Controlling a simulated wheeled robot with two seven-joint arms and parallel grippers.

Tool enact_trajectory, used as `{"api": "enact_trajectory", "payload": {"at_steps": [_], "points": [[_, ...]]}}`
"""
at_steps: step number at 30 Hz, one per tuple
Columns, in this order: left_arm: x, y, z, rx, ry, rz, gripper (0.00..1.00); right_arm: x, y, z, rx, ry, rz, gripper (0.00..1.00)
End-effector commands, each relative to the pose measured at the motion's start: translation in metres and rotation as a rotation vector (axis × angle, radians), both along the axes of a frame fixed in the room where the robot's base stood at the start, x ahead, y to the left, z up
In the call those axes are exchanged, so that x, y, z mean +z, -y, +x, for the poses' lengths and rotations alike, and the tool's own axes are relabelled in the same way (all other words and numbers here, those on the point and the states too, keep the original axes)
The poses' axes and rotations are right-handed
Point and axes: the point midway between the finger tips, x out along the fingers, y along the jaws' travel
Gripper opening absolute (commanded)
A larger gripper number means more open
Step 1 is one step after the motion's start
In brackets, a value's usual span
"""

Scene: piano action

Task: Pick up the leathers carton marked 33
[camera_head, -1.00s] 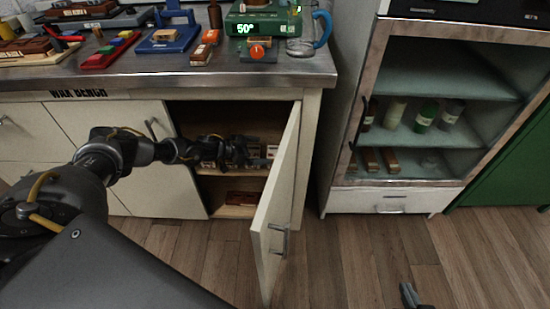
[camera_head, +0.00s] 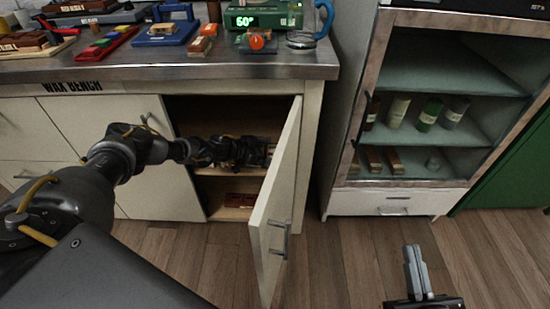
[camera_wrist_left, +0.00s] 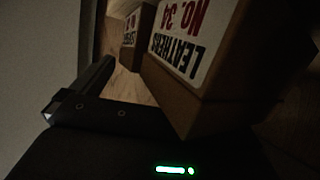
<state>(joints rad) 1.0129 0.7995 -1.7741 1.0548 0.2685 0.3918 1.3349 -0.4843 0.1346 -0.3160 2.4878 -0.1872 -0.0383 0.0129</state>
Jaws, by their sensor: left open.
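In the left wrist view a brown carton (camera_wrist_left: 185,88) fills the right side, its white label reading LEATHERS NO. 34. A second brown carton (camera_wrist_left: 137,35) stands behind it with a partly hidden label whose number I cannot read. No 33 is legible. My left gripper (camera_head: 258,152) is open inside the open bench cupboard, at the upper shelf. One dark finger (camera_wrist_left: 80,95) shows beside the near carton; whether they touch is unclear. In the head view my left arm hides most of the cartons. My right gripper (camera_head: 416,270) is over the floor, its fingers together and empty.
The cupboard door (camera_head: 280,190) stands open just right of my left arm. The lower shelf (camera_head: 235,212) holds a reddish item. The metal bench top (camera_head: 200,67) above is crowded. A cabinet (camera_head: 398,201) with bottles stands at right; floor between is clear.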

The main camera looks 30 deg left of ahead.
Motion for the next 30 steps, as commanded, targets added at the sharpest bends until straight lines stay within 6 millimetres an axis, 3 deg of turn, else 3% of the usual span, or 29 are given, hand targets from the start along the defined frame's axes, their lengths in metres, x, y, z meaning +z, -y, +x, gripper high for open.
{"api": "enact_trajectory", "payload": {"at_steps": [5,12,20,26,30], "points": [[-0.007,0.001,-0.004,-0.002,-0.017,0.002,0.98,-0.001,0.000,0.000,0.000,-0.001,0.000,0.00],[-0.008,0.001,-0.005,-0.003,-0.019,0.002,0.70,-0.001,0.000,0.000,0.000,-0.002,-0.001,0.00],[-0.007,0.001,-0.006,-0.003,-0.021,0.001,0.69,-0.001,0.000,0.001,-0.001,-0.005,-0.003,0.00],[0.008,0.000,-0.005,-0.001,-0.018,0.001,0.48,-0.010,-0.001,0.003,-0.004,-0.084,-0.047,0.00],[0.027,0.000,-0.004,-0.001,-0.013,0.000,0.48,-0.025,0.000,0.006,-0.015,-0.184,-0.103,0.00]]}}
